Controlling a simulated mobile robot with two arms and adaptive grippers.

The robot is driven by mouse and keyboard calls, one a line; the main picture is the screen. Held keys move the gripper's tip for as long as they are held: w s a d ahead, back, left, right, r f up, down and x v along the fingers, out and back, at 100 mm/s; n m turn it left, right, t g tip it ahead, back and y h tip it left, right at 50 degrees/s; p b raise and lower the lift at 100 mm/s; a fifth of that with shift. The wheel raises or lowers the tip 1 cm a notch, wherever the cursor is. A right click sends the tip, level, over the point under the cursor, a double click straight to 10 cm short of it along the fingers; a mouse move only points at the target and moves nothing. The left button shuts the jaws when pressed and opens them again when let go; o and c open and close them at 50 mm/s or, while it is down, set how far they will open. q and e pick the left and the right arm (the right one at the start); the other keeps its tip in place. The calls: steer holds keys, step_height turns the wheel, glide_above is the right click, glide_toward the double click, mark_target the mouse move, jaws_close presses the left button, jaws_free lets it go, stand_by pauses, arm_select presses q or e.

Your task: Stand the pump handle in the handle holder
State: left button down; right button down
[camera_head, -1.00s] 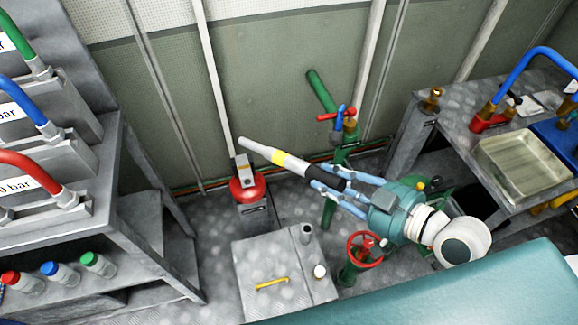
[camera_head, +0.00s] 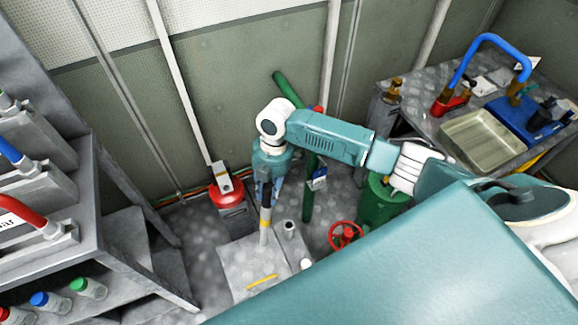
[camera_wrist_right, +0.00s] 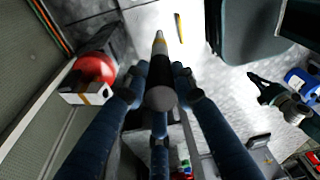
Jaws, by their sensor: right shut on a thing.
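The pump handle (camera_head: 264,226) has a black grip, a yellow band and a pale grey tube. In the right wrist view the round black end of the handle (camera_wrist_right: 161,98) faces the camera, between the fingers of my right gripper (camera_wrist_right: 155,78). A short upright grey tube, seemingly the handle holder (camera_head: 289,229), stands on the box just right of the handle's lower part. My left gripper is out of view.
The grey box (camera_head: 240,262) also carries a yellow bar (camera_head: 262,283) and a white knob (camera_head: 305,264). A red jack-like unit (camera_head: 227,194) stands behind left, a red handwheel (camera_head: 345,236) to the right. A grey shelf (camera_head: 125,262) bounds the left.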

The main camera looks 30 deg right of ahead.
steer(key=w+d+r+n+h, duration=0.1)
steer(key=w+d+r, duration=0.1)
steer(key=d, duration=0.6)
steer(key=shift+w+d+n+t+h, duration=0.15)
steer(key=shift+w+n+t+h, duration=0.15)
steer(key=shift+h, duration=0.1)
steer(key=shift+r+p, duration=0.1)
steer(key=shift+p, duration=0.2)
step_height(320, 180, down, 5)
steer(key=shift+b, duration=1)
steer(key=shift+p, duration=0.8)
stand_by(0.4)
